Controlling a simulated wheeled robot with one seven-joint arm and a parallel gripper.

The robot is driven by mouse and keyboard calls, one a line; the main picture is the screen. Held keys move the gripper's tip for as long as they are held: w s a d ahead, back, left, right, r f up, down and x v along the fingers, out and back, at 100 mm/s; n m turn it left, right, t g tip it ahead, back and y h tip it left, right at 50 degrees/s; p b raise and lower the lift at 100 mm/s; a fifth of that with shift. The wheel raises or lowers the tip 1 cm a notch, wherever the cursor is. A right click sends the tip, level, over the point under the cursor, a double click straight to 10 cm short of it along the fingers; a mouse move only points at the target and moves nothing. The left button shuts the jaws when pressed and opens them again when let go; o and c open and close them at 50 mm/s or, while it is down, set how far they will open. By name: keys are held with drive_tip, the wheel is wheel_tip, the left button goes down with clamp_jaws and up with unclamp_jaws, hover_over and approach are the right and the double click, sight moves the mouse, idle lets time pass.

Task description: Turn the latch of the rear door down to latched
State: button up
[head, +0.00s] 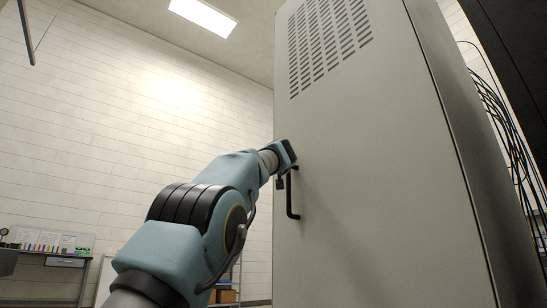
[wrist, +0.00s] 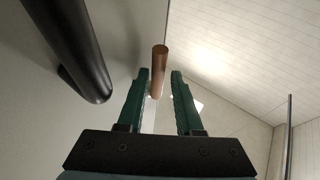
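The rear door (head: 370,180) is a tall light grey panel with vent slots near its top, and it looks closed. A short copper-brown bar, which looks like the latch (wrist: 158,62), stands out near the door's edge in the wrist view. My gripper (wrist: 160,74) has its two green fingers apart, one on each side of the bar, with a visible gap on both sides. How deep the bar lies between the fingers I cannot tell. In the head view my gripper (head: 284,179) is at the door's left edge, and the latch is hidden behind my arm there.
A black door handle (head: 291,200) hangs just below my gripper; it is large at the left of the wrist view (wrist: 75,45). Dark cables (head: 505,125) run at the cabinet's right side. A bench (head: 50,258) with small items stands far left by the wall.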

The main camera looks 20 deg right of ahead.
drive_tip(key=b+v, duration=0.8)
drive_tip(key=v, duration=0.2)
drive_tip(key=shift+s+a+b, duration=0.2)
drive_tip(key=shift+s+b, duration=0.1)
drive_tip(key=shift+b, duration=0.05)
drive_tip(key=shift+f, duration=0.1)
